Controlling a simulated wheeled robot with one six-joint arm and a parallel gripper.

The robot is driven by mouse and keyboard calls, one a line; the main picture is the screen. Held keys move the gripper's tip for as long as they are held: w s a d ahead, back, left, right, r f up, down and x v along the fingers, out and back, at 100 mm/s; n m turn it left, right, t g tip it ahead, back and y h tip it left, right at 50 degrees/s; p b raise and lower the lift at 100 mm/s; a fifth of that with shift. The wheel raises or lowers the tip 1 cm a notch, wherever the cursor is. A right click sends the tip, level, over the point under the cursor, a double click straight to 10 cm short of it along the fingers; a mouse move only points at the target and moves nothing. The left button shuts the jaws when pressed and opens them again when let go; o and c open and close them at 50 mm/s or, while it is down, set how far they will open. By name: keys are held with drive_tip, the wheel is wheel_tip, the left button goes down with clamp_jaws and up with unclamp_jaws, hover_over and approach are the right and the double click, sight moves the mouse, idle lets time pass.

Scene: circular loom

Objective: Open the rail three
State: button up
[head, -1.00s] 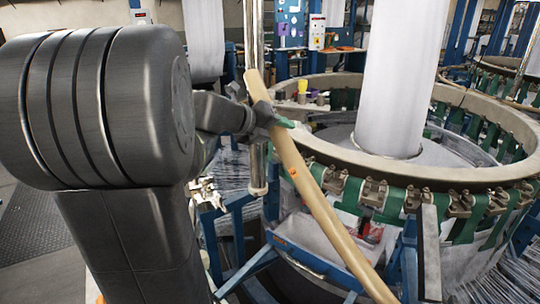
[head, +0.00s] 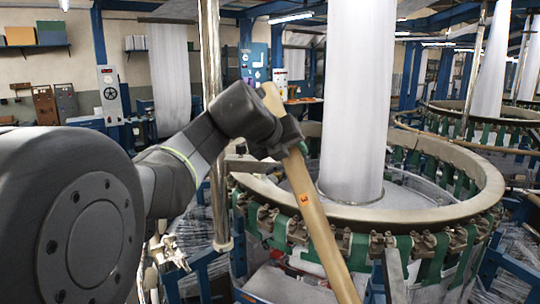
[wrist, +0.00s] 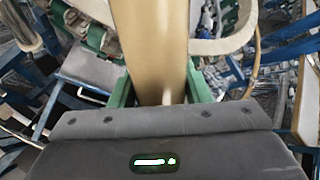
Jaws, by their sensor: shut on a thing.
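Rail three is a long tan bar (head: 312,215) with a small orange mark like a 3 on it. It slants from upper left down to the lower right of the head view, in front of the loom's ring. My gripper (head: 290,148) is shut on the rail near its upper end. In the wrist view the rail (wrist: 150,45) runs straight away between the green fingers of my gripper (wrist: 160,92). The rail's lower end is out of the head view.
The loom's round ring (head: 455,206) with green straps and metal clamps stands right behind the rail. A white fabric column (head: 357,100) rises from its middle. A shiny vertical pole (head: 213,110) stands close to my arm. Blue frame parts crowd below.

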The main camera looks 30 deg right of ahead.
drive_tip(key=shift+f, duration=0.15)
drive_tip(key=o, duration=1.4)
drive_tip(key=shift+s+d, duration=0.1)
drive_tip(key=v, duration=1.4)
drive_tip(key=shift+d, duration=0.1)
drive_tip(key=x, duration=0.7)
